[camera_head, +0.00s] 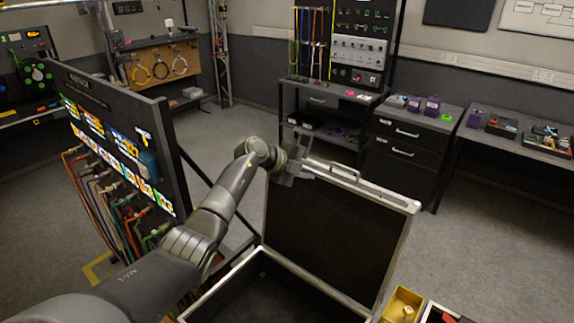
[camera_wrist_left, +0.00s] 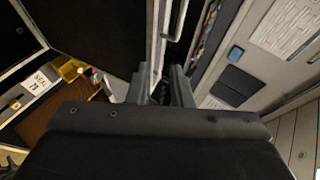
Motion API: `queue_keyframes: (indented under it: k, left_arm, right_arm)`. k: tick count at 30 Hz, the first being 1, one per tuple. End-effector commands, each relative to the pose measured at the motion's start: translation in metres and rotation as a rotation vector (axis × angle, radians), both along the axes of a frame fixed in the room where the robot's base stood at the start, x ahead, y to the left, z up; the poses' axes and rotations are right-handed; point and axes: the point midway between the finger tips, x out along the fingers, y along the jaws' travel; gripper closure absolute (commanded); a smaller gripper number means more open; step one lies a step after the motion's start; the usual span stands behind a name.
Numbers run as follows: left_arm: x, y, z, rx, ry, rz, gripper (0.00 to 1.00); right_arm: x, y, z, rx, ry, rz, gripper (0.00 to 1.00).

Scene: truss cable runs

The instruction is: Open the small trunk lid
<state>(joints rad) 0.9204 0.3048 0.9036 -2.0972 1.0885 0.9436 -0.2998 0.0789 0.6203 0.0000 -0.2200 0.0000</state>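The small trunk has a dark interior and a pale metal rim (camera_head: 222,284). Its lid (camera_head: 335,235) stands raised, roughly upright, with the dark inner side towards the head camera. A metal handle (camera_head: 345,172) is near the lid's top edge; the lid also fills the upper left of the left wrist view (camera_wrist_left: 95,35). My left gripper (camera_head: 296,168) is at the left end of the lid's top edge. In the left wrist view its two fingers (camera_wrist_left: 160,88) are apart, close to the lid's edge. I cannot tell whether they touch it. My right gripper is out of view.
A black panel (camera_head: 112,135) with colored labels and hanging cables stands on the left. A yellow bin (camera_head: 402,305) lies at the bottom right beside the trunk. Workbenches and a drawer cabinet (camera_head: 408,145) line the back wall. Grey floor is clear behind the lid.

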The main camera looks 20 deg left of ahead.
Motion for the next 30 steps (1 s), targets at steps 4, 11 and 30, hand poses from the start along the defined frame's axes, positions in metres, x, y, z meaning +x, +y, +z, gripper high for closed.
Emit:
queue_keyframes:
  k: [4,11,30]
  left_arm:
    - [-0.012,0.013,0.008,0.003,-0.003,0.001,0.81]
    - [-0.031,0.033,0.023,0.003,-0.001,0.000,0.81]
    - [-0.046,0.048,0.038,-0.001,0.002,0.000,0.87]
  right_arm:
    - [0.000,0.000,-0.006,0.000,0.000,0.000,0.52]
    - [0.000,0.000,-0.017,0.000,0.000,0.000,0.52]
    - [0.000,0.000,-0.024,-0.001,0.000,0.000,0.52]
